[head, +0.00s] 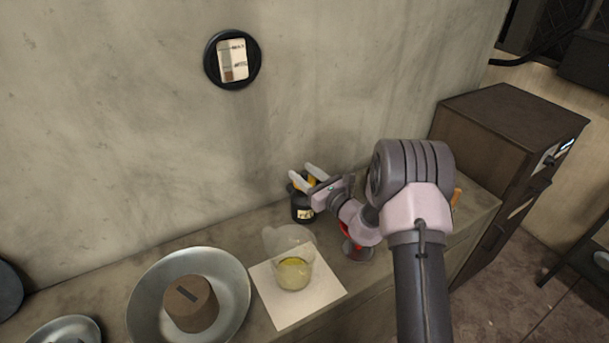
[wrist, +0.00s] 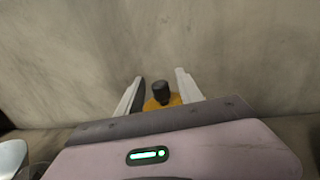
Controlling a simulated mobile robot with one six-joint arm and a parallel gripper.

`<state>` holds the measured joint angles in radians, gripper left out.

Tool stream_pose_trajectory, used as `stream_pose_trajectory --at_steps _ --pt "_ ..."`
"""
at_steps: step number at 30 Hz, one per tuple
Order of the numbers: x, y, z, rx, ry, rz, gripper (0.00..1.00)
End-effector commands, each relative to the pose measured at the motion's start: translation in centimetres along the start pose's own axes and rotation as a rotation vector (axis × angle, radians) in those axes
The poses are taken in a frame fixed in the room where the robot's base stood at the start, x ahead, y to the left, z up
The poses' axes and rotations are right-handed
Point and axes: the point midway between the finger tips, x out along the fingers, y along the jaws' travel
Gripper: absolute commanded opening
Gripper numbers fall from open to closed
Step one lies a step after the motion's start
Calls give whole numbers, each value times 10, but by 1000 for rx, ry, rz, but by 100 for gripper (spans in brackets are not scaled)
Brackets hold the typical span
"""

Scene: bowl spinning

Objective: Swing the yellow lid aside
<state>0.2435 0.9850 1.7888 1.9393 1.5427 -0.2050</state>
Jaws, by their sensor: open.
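A small black jar (head: 302,210) with a pale label stands on the counter near the wall. Its yellow lid (head: 304,184) is on top, partly covered by my gripper (head: 303,171). In the wrist view the yellow lid (wrist: 174,100) carries a black knob (wrist: 161,91). My gripper (wrist: 159,76) is open, with its two pale fingers on either side of the lid and knob. I cannot tell if the fingers touch the lid. The jar body is hidden in the wrist view.
A clear glass (head: 292,273) with yellow contents stands on a pale sheet (head: 325,293). A metal bowl (head: 232,285) holding a brown block (head: 190,305) is at the left. A red object (head: 350,250) is under my arm. The wall (head: 120,120) is close behind.

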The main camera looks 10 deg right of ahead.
Motion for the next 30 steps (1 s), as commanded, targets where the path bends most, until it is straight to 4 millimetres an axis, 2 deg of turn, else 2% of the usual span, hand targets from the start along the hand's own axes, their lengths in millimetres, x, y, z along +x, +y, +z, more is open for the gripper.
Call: stream_pose_trajectory --at_steps 4,9,11,30 --pt "0 0 0 0 0 0 43" --pt "0 0 0 0 0 0 10" --pt "0 0 0 0 0 0 0" --pt "-1 0 0 0 1 0 0"
